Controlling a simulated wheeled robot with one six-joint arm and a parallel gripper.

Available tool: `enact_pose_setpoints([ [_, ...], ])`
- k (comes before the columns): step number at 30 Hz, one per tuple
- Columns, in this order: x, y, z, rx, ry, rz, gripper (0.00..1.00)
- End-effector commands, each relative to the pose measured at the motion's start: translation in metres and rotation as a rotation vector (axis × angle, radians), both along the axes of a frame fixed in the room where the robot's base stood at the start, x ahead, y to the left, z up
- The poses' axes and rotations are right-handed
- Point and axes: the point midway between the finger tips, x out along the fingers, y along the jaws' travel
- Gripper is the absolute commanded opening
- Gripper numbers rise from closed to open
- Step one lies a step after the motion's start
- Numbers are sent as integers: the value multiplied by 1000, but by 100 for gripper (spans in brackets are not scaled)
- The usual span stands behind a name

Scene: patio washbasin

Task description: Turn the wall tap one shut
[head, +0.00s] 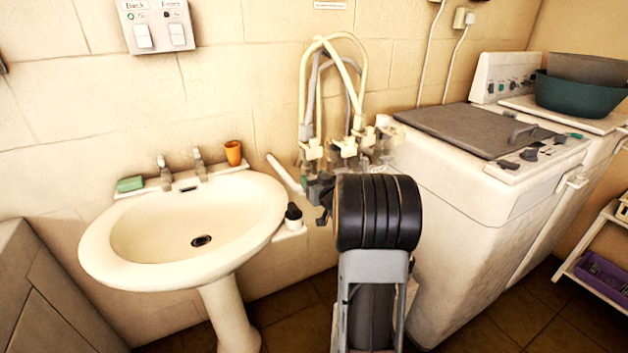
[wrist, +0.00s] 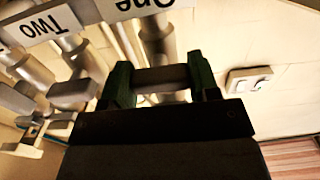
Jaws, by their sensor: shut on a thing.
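In the wrist view, which looks upside down, a white label reading "One" (wrist: 140,6) marks wall tap one. Its grey bar handle (wrist: 160,79) lies between the green-lined fingers of my gripper (wrist: 160,85), which is shut on it. A second label reads "Two" (wrist: 58,23), with the handle of tap two (wrist: 75,93) to the left of my gripper. In the head view, my gripper (head: 318,188) is at the leftmost of the wall taps, right of the basin. My own arm hides part of the taps there. Whether water runs cannot be told.
A white washbasin (head: 120,258) stands at the left, with an orange cup (head: 233,152), a green soap bar (head: 131,184) and two small taps on its rim. A dark-capped bottle (head: 293,215) stands close to my gripper. A washing machine (head: 480,205) stands to the right of my arm.

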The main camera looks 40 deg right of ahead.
Motion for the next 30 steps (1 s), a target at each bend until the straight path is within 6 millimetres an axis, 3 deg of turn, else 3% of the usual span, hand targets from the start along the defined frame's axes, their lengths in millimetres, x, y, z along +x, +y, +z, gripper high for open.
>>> enact_pose_setpoints([
  [7, 0, -1, 1, 4, -4, -1, 32],
  [8, 0, -1, 1, 4, -4, -1, 57],
  [15, 0, 0, 1, 2, -2, -1, 80],
  [24, -3, 0, 1, 1, -1, -1, 81],
  [30, -29, 3, 1, 1, -1, -3, 81],
])
